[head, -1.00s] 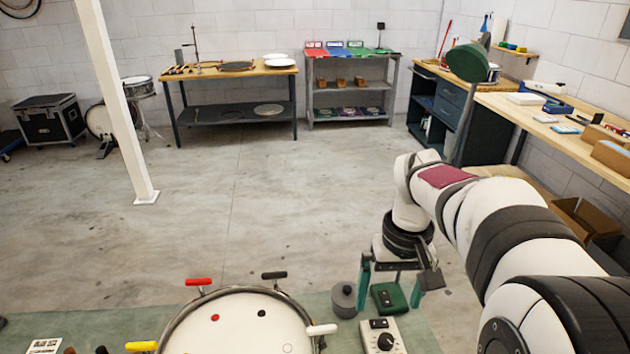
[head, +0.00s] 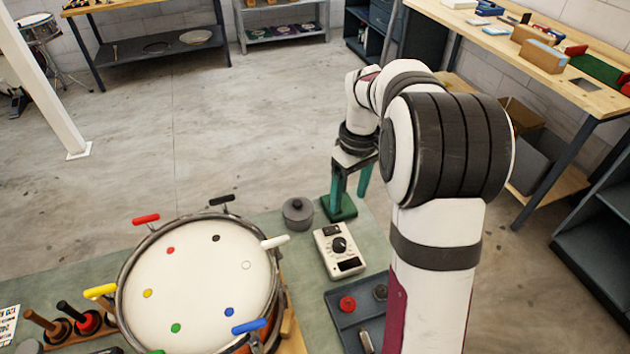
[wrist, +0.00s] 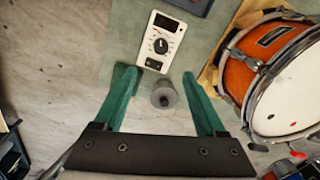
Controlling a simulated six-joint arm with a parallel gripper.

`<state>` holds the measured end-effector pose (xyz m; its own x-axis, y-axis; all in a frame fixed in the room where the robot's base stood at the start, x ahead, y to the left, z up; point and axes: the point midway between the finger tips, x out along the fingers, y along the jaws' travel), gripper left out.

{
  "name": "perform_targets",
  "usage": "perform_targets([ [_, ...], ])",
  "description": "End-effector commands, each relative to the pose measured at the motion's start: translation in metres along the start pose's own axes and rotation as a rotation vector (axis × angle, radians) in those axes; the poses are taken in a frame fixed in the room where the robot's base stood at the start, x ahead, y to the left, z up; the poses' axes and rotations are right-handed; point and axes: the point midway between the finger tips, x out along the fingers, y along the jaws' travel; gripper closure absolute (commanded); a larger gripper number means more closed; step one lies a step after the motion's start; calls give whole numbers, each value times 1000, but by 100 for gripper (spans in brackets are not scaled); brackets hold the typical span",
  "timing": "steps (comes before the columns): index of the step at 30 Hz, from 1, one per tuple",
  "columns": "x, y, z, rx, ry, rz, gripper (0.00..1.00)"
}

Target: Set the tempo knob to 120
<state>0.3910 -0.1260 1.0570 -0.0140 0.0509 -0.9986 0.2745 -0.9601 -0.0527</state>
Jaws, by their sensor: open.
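The white tempo device (head: 330,262) lies on the green mat, with a dark round knob (head: 339,244) in its middle. In the wrist view the device (wrist: 147,60) is beyond my fingertips, and its knob (wrist: 160,46) with a pointer and dial marks is clear. The dial numbers and display are too small to read. My gripper (head: 352,192) is open and empty, above the far edge of the mat, behind the device and apart from it. In the wrist view my gripper's (wrist: 157,76) green fingers stand spread, with the device ahead of the gap.
A grey lidded pot (head: 298,214) stands left of my gripper. A green box (head: 340,210), partly hidden, is below my fingers. A drum (head: 200,270) with coloured pegs is left of the device. A dark tray (head: 340,300) with a red knob is in front.

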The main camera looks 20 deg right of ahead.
Motion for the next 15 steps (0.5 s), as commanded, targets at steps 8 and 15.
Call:
perform_targets([
  [8, 77, -2, 2, 1, -5, -5, 27],
  [15, 133, -2, 2, 3, -3, -3, 27],
])
